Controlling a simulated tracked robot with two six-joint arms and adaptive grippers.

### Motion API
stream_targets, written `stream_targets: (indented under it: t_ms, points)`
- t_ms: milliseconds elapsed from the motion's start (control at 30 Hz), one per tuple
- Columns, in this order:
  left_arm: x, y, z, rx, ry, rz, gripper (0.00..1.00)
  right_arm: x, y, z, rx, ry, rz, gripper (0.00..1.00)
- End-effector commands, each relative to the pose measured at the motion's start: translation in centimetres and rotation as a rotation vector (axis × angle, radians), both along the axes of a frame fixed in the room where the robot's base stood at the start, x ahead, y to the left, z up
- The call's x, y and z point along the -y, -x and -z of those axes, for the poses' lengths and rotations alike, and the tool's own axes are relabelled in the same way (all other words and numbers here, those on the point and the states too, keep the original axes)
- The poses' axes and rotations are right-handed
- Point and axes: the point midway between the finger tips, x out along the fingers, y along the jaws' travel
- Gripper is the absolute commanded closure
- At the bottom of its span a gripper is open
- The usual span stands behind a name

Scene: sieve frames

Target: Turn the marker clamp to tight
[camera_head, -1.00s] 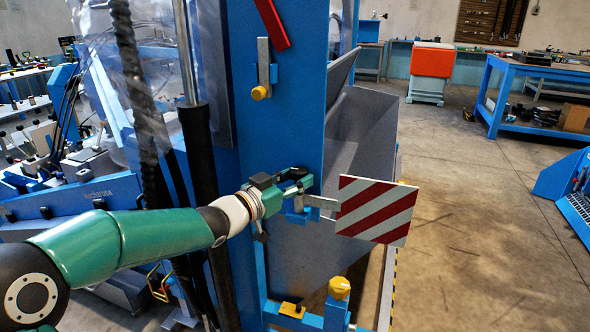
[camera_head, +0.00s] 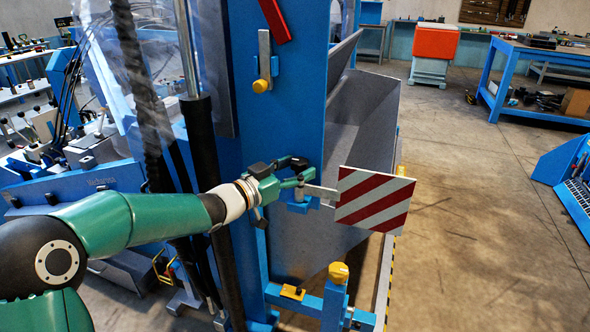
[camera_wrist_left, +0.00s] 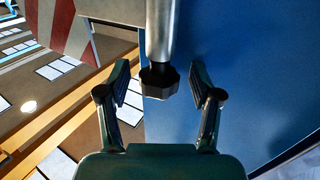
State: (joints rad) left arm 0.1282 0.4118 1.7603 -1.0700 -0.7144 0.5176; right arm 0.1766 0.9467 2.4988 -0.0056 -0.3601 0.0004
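The marker is a red and white striped board (camera_head: 374,200) on a flat metal bar (camera_head: 322,192), fixed to the blue column. It also shows at the top left of the left wrist view (camera_wrist_left: 75,32). The clamp has a dark faceted knob (camera_wrist_left: 160,82) on a metal shaft (camera_wrist_left: 161,35). My left gripper (camera_head: 303,176) is at the clamp, beside the column. In the left wrist view its fingers (camera_wrist_left: 160,96) are open, one on each side of the knob, with gaps and no contact visible. In the head view the gripper partly hides the clamp. My right gripper is not in view.
The blue column (camera_head: 280,110) stands right beside the gripper. A metal lever with a yellow knob (camera_head: 260,86) is above it. A yellow-capped blue post (camera_head: 336,290) stands below. A grey hopper (camera_head: 365,115) is behind the board. Open floor (camera_head: 470,220) lies to the right.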

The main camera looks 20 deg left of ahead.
Motion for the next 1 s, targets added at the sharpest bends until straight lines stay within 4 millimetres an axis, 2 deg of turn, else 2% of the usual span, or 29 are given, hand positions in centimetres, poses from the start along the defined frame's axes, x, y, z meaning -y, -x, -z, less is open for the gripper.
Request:
stream_targets:
  t_ms: [300, 467, 900, 1000]
  points:
    - [-0.1, 0.1, 0.1, -0.002, -0.001, 0.000, 0.32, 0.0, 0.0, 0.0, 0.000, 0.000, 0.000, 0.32]
    - [-0.7, 1.1, 0.0, -0.002, -0.001, -0.002, 0.32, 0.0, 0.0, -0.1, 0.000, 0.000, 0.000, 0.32]
    - [-4.8, 8.3, 0.1, -0.001, -0.002, -0.003, 0.32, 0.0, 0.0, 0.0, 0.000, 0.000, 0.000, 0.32]
    - [-5.5, 9.4, 0.2, -0.001, -0.002, -0.003, 0.32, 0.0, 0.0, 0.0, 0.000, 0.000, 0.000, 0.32]
